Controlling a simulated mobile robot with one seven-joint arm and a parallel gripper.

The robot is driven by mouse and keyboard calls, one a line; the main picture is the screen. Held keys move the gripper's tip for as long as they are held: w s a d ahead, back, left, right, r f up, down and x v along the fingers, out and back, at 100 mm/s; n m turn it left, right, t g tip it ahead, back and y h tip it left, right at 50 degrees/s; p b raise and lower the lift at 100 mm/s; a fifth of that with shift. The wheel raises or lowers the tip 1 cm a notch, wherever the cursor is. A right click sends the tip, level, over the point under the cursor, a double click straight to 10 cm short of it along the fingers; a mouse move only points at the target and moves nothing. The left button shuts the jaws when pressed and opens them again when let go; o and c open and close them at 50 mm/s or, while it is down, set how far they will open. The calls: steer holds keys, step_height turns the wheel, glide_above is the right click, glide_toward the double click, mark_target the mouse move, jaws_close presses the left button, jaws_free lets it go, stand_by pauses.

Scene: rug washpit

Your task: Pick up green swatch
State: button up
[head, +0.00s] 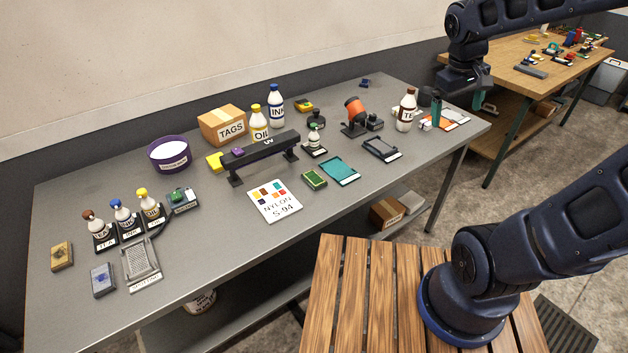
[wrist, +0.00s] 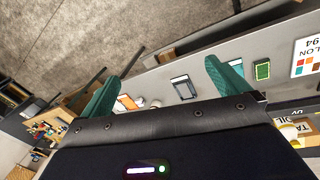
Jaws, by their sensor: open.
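The green swatch (head: 314,179) is a small flat green block with a pale edge. It lies on the grey table, right of the nylon colour card and left of a larger teal panel. In the wrist view the green swatch (wrist: 262,70) shows at the right, beyond one finger. My gripper (head: 457,107) is raised over the right end of the table, well to the right of the swatch. In the wrist view its two teal fingers stand wide apart (wrist: 163,70), with nothing held between them.
The nylon card (head: 274,201), teal panel (head: 340,170) and dark tray (head: 382,149) surround the swatch. A black UV bar (head: 262,150) stands behind it on legs. Bottles, a tags box (head: 222,125) and a purple tub (head: 169,154) stand farther back. Bare tabletop lies in front of the swatch.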

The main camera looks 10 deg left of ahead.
steer(key=w+a+f+n+h, duration=0.3)
steer(key=w+a+f+n, duration=0.25)
steer(key=a, duration=0.45)
steer(key=n+t+h, duration=0.4)
steer(key=n+h, duration=0.1)
steer(key=n, duration=0.6)
glide_above(315, 177)
steer(key=s+d, duration=0.2)
step_height(315, 177, down, 14)
steer(key=s+a+f+n+t, duration=0.1)
steer(key=s+a+f, duration=0.1)
steer(key=a+f, duration=0.1)
steer(key=s+a+f+n+t, duration=0.1)
steer(key=a+f+n, duration=0.1)
steer(key=a+f, duration=0.1)
steer(key=s+a+f+n+t, duration=0.1)
steer(key=s+a+f+t, duration=0.1)
steer(key=a+f, duration=0.1)
steer(key=shift+s+a+n, duration=0.25)
steer(key=shift+s+n, duration=0.1)
steer(key=x, duration=0.5)
steer(key=shift+w+f, duration=0.15)
steer(key=shift+f, duration=0.1)
steer(key=shift+y, duration=0.3)
steer(key=shift+f+x, duration=0.2)
steer(key=shift+x, duration=1.15)
steer(key=shift+f+x, duration=0.15)
steer(key=shift+x, duration=1.2)
steer(key=shift+a, duration=0.15)
steer(key=c, duration=0.9)
